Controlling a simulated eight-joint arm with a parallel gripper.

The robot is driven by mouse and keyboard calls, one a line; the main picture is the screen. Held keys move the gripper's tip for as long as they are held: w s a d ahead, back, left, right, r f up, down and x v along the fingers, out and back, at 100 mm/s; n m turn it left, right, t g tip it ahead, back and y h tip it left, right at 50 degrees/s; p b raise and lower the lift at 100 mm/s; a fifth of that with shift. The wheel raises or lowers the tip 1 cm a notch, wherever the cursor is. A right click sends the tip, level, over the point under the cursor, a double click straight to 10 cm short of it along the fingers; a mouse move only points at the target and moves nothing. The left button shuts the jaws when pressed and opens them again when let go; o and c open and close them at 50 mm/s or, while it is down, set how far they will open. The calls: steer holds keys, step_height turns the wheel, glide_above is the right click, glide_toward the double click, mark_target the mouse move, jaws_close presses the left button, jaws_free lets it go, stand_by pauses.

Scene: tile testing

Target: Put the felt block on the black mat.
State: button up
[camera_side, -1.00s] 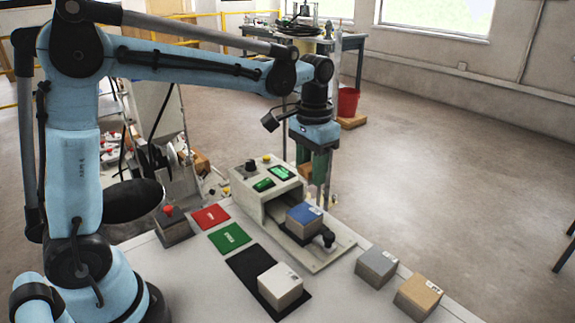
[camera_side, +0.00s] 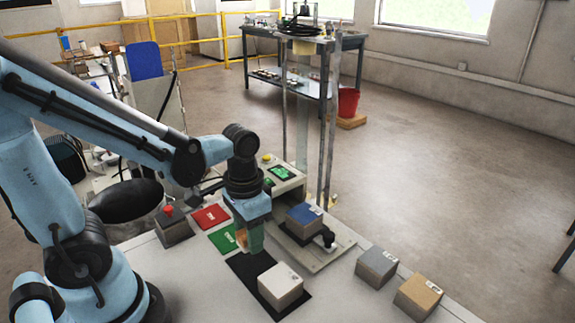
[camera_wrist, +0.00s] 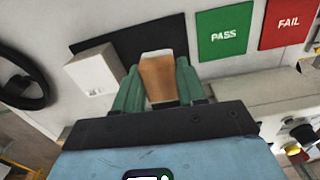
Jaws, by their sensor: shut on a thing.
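My gripper (camera_side: 252,240) is over the far end of the black mat (camera_side: 238,268), beside the green pad. Its green fingers (camera_wrist: 157,88) are shut on a brown block with a paler end, which I take to be the felt block (camera_wrist: 160,78). Only a sliver of this block (camera_side: 241,238) shows beside the fingers in the side view. I cannot tell whether it touches the mat. A white-topped block (camera_side: 281,282) sits on the near part of the mat; it also shows in the wrist view (camera_wrist: 92,72).
The green PASS pad (camera_side: 224,238) and red FAIL pad (camera_side: 210,216) lie beyond the mat. A blue-topped block (camera_side: 304,216) sits on the tester (camera_side: 322,254) to the right. A grey block (camera_side: 376,265) and tan-topped block (camera_side: 419,293) stand at the right.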

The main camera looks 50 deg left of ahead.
mark_target(252, 263)
steer(key=shift+f, duration=2.45)
steer(key=shift+f, duration=0.3)
steer(key=o, duration=1.6)
steer(key=shift+r, duration=3)
steer(key=w+r+t, duration=0.1)
steer(key=r+t, duration=0.1)
steer(key=w+r+t, duration=0.1)
steer(key=r+t, duration=0.1)
steer(key=r, duration=0.1)
steer(key=w+r+t, duration=0.1)
steer(key=r+t, duration=0.1)
steer(key=t, duration=0.1)
steer(key=shift+a+r+n, duration=0.25)
steer(key=shift+r+n, duration=0.05)
